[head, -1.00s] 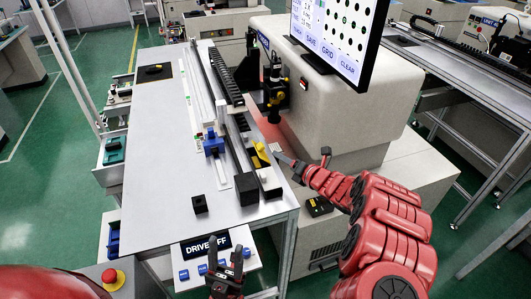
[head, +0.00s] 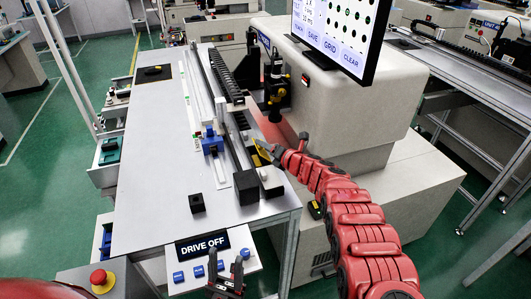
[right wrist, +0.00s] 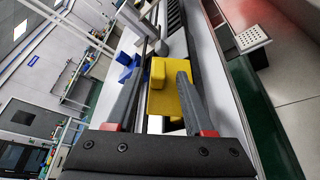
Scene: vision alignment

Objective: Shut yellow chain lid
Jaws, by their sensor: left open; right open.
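The yellow chain lid (head: 261,153) stands tilted up at the right edge of the table, beside the dark chain rail. In the right wrist view the lid (right wrist: 172,103) is a yellow plate with a raised yellow block. My right gripper (head: 270,150) is at the lid's right side, its tips hidden in part in the head view. In the right wrist view, my right gripper (right wrist: 166,68) is open, with the lid between and beyond its fingers; I cannot tell whether they touch. My left gripper (head: 229,270) is open and empty at the table's front, near the DRIVE OFF panel.
A blue block (head: 212,143) sits on the rail left of the lid. A black block (head: 246,187) and a small black cube (head: 197,203) stand nearer the front. The beige machine (head: 340,110) with a screen rises at the right.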

